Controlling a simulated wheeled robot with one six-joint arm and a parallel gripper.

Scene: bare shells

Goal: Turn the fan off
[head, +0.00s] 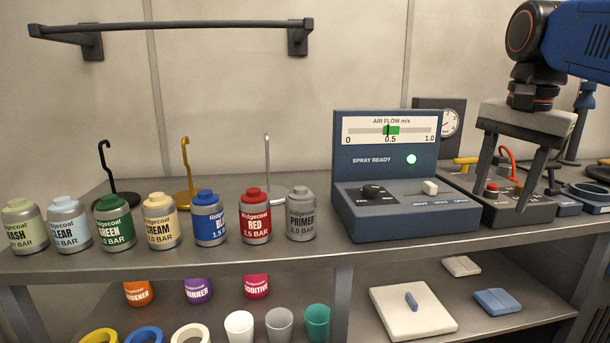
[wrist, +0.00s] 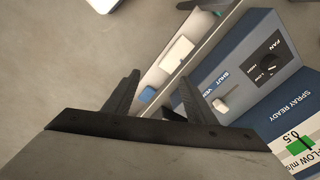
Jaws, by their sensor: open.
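The blue-grey control box (head: 402,222) stands on the bench, with a black round FAN knob (head: 373,192) on its sloped front. The knob also shows in the wrist view (wrist: 268,64); I cannot read its setting. A white slider (head: 430,187) sits right of it, over vent lettering. The air flow gauge (head: 388,130) has its needle near 0.5, inside the green band. My gripper (head: 498,200) is open and empty, right of the control box and apart from the knob, fingers pointing down. Its fingers show in the wrist view (wrist: 160,88).
A dark box with a red button (head: 492,188) stands behind my gripper's fingers. A round gauge (head: 449,121) is behind it. Several paint cans, including the grey primer can (head: 301,222), line the bench left of the control box. A wall rail (head: 170,27) is above.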

